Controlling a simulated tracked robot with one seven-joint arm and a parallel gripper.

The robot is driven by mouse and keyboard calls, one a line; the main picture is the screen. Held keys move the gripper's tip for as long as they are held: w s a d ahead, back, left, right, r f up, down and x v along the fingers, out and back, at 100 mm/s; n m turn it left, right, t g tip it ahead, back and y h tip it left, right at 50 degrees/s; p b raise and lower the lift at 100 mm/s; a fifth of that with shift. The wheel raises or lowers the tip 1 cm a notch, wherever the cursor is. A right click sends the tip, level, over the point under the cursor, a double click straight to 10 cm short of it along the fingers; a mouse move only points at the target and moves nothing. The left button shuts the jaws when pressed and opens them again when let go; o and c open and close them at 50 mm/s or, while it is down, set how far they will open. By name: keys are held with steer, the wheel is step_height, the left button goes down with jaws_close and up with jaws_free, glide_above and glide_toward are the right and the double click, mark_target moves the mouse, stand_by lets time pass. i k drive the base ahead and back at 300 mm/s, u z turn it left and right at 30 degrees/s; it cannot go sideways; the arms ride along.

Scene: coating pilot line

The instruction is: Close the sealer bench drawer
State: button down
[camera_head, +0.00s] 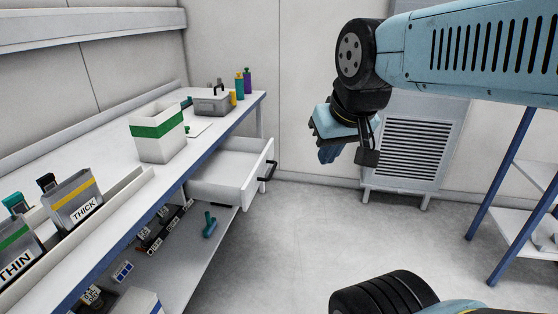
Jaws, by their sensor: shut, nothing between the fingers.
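The white drawer (228,191) under the bench top is pulled out to the right, and its inside looks empty. Its front panel carries a dark handle (267,171) on the right face. The bench (105,170) has a white top with a blue front edge. My gripper (328,154) hangs in the air to the right of the drawer, apart from the handle.
On the bench stand a green-striped white bin (158,133), a grey box (211,101), bottles (243,86) and a THICK container (75,203). Small items lie on the lower shelf. A louvred cabinet (412,150) stands behind; a blue-framed rack (511,190) is at right. The floor between is clear.

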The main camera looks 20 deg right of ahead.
mark_target(234, 173)
steer(key=z, duration=0.55)
steer(key=i, duration=1.35)
steer(key=u, duration=0.65)
steer(key=k, duration=0.85)
steer(key=u, duration=0.15)
steer(key=i, duration=0.85)
steer(key=z, duration=0.05)
